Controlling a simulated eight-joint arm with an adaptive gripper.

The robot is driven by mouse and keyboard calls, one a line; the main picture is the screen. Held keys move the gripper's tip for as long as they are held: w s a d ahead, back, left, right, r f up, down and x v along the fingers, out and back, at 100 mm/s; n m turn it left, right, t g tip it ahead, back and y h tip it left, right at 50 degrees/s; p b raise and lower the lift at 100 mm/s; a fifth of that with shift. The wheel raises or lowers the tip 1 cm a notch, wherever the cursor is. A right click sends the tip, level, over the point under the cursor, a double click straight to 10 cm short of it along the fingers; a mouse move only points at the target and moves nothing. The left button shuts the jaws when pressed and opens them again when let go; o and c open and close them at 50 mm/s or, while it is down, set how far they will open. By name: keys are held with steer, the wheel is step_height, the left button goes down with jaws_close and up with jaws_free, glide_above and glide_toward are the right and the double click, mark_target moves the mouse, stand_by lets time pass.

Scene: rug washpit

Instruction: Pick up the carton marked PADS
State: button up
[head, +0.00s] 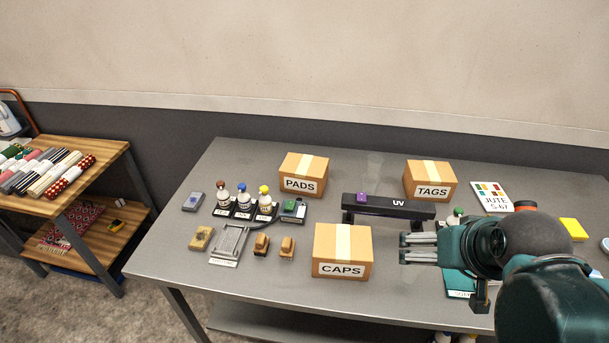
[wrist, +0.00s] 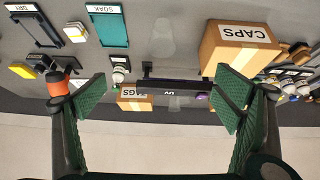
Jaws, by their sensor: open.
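The carton marked PADS (head: 303,175) is a brown box with pale tape on top, standing upright at the back left of the grey table in the head view. My gripper (head: 403,248) is at the right of the table, beside and to the right of the carton marked CAPS (head: 342,252), well apart from PADS. In the wrist view my gripper (wrist: 168,98) has its green-padded fingers spread wide with nothing held between them. The CAPS carton (wrist: 238,48) appears upside down there, beyond the right finger.
A black UV lamp bar (head: 388,207) stands between PADS and the carton marked TAGS (head: 430,180). Small bottles (head: 223,197) stand left of PADS, with a metal tray (head: 229,243) in front. A wooden shelf with rolled rugs (head: 45,172) stands left of the table (head: 170,255).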

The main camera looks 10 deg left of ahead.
steer(key=w+a+r+n+g+p, duration=0.1)
steer(key=w+a+r+n+p, duration=0.15)
steer(key=w, duration=0.45)
steer(key=w+a+r+n+g+p, duration=0.1)
steer(key=w+a+r+n, duration=0.1)
steer(key=w+a+r, duration=0.3)
steer(key=n+g+p, duration=0.3)
steer(key=n+p, duration=0.3)
steer(key=n, duration=0.2)
glide_above(305, 164)
steer(key=s+d, duration=0.7)
steer(key=d, duration=0.5)
step_height(305, 164, down, 6)
steer(key=w+a+f+n+p, duration=0.1)
steer(key=w+a+f, duration=0.1)
steer(key=a+f, duration=0.1)
steer(key=w+a+f+n+g+p, duration=0.1)
steer(key=w+a+f, duration=0.1)
steer(key=a+f, duration=0.2)
steer(key=w+a+f+n+p, duration=0.1)
steer(key=w+a+f, duration=0.1)
steer(key=a+f, duration=0.1)
steer(key=shift+w+a+f+n+g, duration=0.1)
steer(key=shift+w+a+n+g, duration=0.1)
steer(key=shift+a, duration=0.15)
steer(key=shift+w+a+f+n+g, duration=0.1)
steer(key=shift+a+g, duration=0.1)
steer(key=shift+a, duration=0.15)
steer(key=shift+w+a+f+p, duration=0.1)
steer(key=shift+a+f+p, duration=0.2)
